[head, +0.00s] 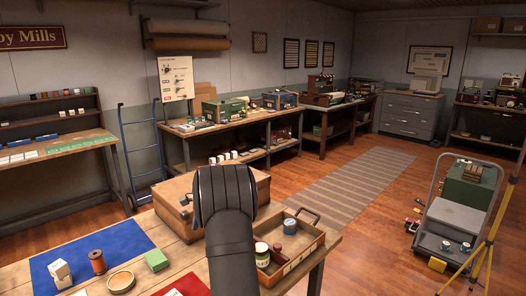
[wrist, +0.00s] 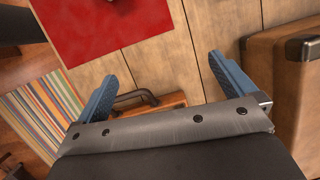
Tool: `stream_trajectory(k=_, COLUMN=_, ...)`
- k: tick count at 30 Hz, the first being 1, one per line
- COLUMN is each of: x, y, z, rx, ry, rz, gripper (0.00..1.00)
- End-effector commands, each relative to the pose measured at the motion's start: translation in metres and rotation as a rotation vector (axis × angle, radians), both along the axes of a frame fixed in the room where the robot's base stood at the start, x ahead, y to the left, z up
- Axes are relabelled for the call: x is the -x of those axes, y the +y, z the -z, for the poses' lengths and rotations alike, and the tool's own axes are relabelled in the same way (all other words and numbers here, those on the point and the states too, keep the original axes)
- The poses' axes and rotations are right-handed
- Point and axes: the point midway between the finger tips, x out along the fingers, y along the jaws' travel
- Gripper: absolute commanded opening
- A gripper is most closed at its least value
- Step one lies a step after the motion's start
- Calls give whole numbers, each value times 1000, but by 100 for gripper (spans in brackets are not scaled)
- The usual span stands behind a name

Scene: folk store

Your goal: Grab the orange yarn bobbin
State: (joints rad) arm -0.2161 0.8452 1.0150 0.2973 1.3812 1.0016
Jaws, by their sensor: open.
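The orange yarn bobbin (head: 97,261) stands upright on the blue mat (head: 130,242), on the wooden table at the lower left of the head view. It does not show in the wrist view. My gripper (wrist: 146,62) is open in the wrist view, its two blue fingers wide apart with nothing between them. Bare table planks and part of a red mat (wrist: 110,22) lie below it. In the head view my dark arm rises right of the blue mat, and the fingers cannot be made out there.
A brown case (head: 176,203) stands behind my arm. A wooden tray (head: 308,241) with jars is on the right. Bare planks lie between the blue mat and my arm.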

Motion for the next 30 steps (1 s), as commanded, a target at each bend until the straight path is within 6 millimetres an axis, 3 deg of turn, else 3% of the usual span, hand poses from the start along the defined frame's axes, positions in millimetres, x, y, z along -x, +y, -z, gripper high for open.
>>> stream_trajectory(k=6, x=0, y=0, z=0, rx=0, ry=0, rz=0, gripper=98)
stream_trajectory(k=12, x=0, y=0, z=0, rx=0, ry=0, rz=0, gripper=61)
stream_trajectory(k=21, x=0, y=3, z=0, rx=-1, ry=-6, rz=-15, gripper=61)
stream_trajectory(k=26, x=-2, y=34, z=0, rx=-20, ry=-83, rz=-193, gripper=61)
stream_trajectory(k=30, x=-3, y=89, z=0, rx=-49, ry=-220, rz=-515, gripper=61)
